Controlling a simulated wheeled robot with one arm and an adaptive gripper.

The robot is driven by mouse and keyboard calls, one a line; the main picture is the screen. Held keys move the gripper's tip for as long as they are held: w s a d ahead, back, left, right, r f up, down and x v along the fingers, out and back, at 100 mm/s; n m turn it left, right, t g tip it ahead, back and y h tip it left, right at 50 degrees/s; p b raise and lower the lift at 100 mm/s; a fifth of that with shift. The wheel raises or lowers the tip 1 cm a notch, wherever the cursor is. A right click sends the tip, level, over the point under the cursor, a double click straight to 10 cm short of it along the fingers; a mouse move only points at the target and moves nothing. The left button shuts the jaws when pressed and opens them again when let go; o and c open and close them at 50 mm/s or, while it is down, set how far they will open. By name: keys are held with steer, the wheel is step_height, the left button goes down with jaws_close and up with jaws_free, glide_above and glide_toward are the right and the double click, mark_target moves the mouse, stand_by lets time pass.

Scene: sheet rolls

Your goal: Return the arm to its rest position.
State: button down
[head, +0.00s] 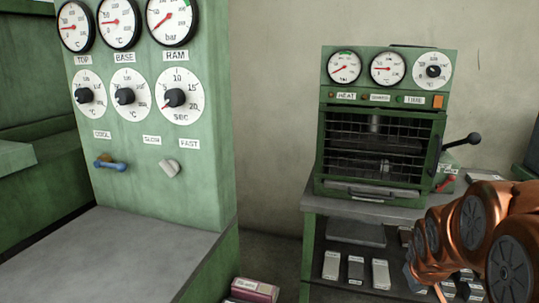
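My copper-coloured arm (470,235) is folded at the lower right edge of the head view, with round grey joint caps showing. It stands in front of the right side of the bench with the oven. My gripper cannot be made out; the end of the arm is hidden or outside the picture. Nothing can be seen held.
A green machine (150,150) with dials, knobs and a blue-handled lever stands at left behind a grey worktop (110,255). A green oven (382,125) with a wire-guarded front and black-knobbed lever (463,141) sits on a bench. Several blocks (355,269) lie beneath. A maroon box (254,289) is low in front.

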steer(key=s+a+g+y, duration=0.1)
steer(key=s+a+g, duration=0.2)
steer(key=s+a, duration=0.5)
steer(key=s+a+m+g+y, duration=0.15)
steer(key=s+a, duration=0.25)
steer(key=s, duration=0.7)
steer(key=s+a+g+y, duration=0.1)
steer(key=s+a+g, duration=0.2)
steer(key=s+a, duration=0.5)
step_height(320, 180, up, 19)
steer(key=s+d+p, duration=0.1)
steer(key=d+p, duration=0.1)
steer(key=p, duration=1.7)
steer(key=shift+s+t, duration=0.3)
steer(key=shift+t, duration=0.05)
